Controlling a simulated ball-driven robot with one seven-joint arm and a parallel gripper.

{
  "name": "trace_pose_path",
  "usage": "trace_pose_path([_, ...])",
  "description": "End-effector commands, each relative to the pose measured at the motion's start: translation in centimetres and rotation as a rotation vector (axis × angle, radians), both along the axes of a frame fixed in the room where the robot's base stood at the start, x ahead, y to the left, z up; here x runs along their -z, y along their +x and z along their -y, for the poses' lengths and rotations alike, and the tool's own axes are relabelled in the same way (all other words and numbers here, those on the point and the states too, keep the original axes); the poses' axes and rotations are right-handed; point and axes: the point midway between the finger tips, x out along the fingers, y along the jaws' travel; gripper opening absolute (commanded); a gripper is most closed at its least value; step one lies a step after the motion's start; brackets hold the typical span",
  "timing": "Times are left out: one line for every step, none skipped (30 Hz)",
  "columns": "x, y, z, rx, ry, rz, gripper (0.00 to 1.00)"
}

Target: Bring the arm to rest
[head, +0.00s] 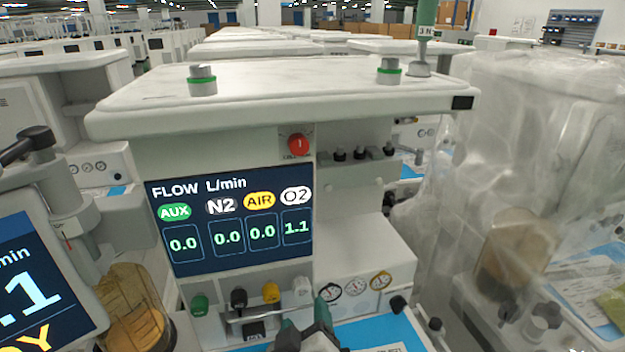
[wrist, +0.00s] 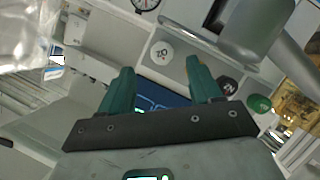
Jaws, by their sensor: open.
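My gripper (head: 305,335) shows at the bottom edge of the head view, low in front of the cart's worktop. In the wrist view my gripper (wrist: 157,85) has two green fingers spread apart with nothing between them. The anaesthesia cart (head: 365,225) stands in front of me. Its flow screen (head: 230,221) reads AUX 0.0, N2 0.0, AIR 0.0 and O2 1.1. Below the screen are a green knob (head: 199,305), a black knob (head: 238,298), a yellow knob (head: 271,292) and a white knob (head: 302,288). The white O2 knob (wrist: 159,52) lies beyond the fingers in the wrist view.
A tilted monitor (head: 40,275) and an amber canister (head: 135,310) stand close on the left. A plastic-wrapped cart (head: 530,150) stands on the right. Gauges (head: 355,287) line the front right of the cart. Its top shelf (head: 290,80) overhangs the screen.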

Motion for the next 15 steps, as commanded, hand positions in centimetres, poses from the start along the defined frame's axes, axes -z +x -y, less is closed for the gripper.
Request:
trace_pose_path([0.8,-0.1,1.3,0.022,0.003,-0.025,0.63])
trace_pose_path([1.4,-0.1,2.2,0.039,0.008,-0.045,0.63])
trace_pose_path([2.4,-0.3,3.8,0.066,0.016,-0.081,0.63])
trace_pose_path([3.3,-0.6,5.1,0.089,0.023,-0.113,0.63])
trace_pose_path([4.4,-0.9,6.6,0.116,0.031,-0.149,0.63])
trace_pose_path([5.8,-1.6,8.7,0.155,0.046,-0.202,0.63])
trace_pose_path([6.9,-2.2,10.4,0.184,0.057,-0.244,0.63])
trace_pose_path([8.0,-2.9,12.0,0.215,0.070,-0.288,0.63])
trace_pose_path([9.5,-4.0,14.2,0.255,0.089,-0.348,0.63])
trace_pose_path([10.6,-5.0,15.7,0.285,0.104,-0.391,0.63])
trace_pose_path([11.6,-6.0,17.2,0.314,0.121,-0.437,0.63])
trace_pose_path([13.0,-7.6,19.1,0.352,0.142,-0.498,0.63])
trace_pose_path([13.9,-8.9,20.5,0.381,0.160,-0.544,0.63])
trace_pose_path([14.8,-10.2,21.8,0.410,0.179,-0.590,0.63])
trace_pose_path([16.0,-12.2,23.3,0.446,0.204,-0.654,0.63])
